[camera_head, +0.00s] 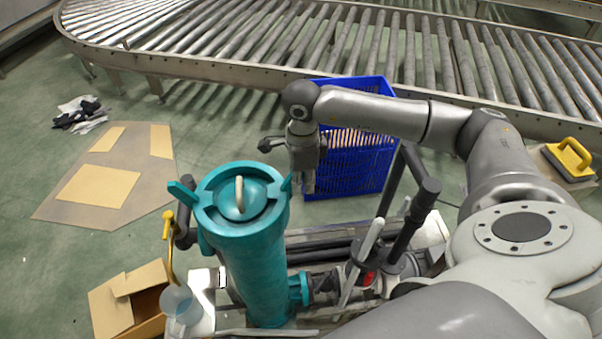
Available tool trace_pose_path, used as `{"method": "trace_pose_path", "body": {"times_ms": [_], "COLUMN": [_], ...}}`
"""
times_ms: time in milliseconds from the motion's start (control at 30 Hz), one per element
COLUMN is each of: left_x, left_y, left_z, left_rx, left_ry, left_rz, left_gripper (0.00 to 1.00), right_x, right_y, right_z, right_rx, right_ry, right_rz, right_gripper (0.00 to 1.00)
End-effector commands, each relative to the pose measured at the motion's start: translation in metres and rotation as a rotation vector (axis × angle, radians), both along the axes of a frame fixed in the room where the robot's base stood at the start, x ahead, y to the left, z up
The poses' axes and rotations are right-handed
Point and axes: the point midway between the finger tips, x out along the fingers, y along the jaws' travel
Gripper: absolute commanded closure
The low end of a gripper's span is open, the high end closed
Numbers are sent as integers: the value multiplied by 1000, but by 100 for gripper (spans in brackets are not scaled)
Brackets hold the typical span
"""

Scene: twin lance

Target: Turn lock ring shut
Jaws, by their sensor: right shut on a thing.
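A tall teal cylindrical housing (257,270) stands upright in the lower middle. Its teal lock ring (208,198) sits around the top, with lugs sticking out left and right. Inside the ring is a domed teal lid (246,202) with a pale curved handle. My right gripper (303,186) comes down from above at the ring's right side. It is shut at the right lug (288,187), though its fingertips are small and partly hide the contact. My left gripper is not in view.
A blue crate (365,180) stands behind my right gripper, before a roller conveyor (250,60). Pipes and levers (405,240) rise right of the housing. A mat (60,200) lies on the floor.

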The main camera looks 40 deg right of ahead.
Motion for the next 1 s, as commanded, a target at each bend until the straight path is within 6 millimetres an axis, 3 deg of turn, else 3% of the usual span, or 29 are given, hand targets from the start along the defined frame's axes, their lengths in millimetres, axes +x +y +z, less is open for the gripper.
{"method": "trace_pose_path", "body": {"times_ms": [633, 667, 800, 1000], "left_x": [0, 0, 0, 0], "left_y": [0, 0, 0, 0], "left_z": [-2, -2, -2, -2], "left_rx": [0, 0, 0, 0], "left_ry": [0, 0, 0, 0], "left_rz": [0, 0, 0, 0], "left_gripper": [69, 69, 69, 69], "right_x": [-5, -5, -4, -4], "right_y": [3, 3, 3, 2], "right_z": [0, -1, 0, 0], "right_rx": [2, 1, 1, 1], "right_ry": [4, 4, 3, 2], "right_rz": [-26, -25, -25, -26], "right_gripper": [100, 85, 67, 66]}}
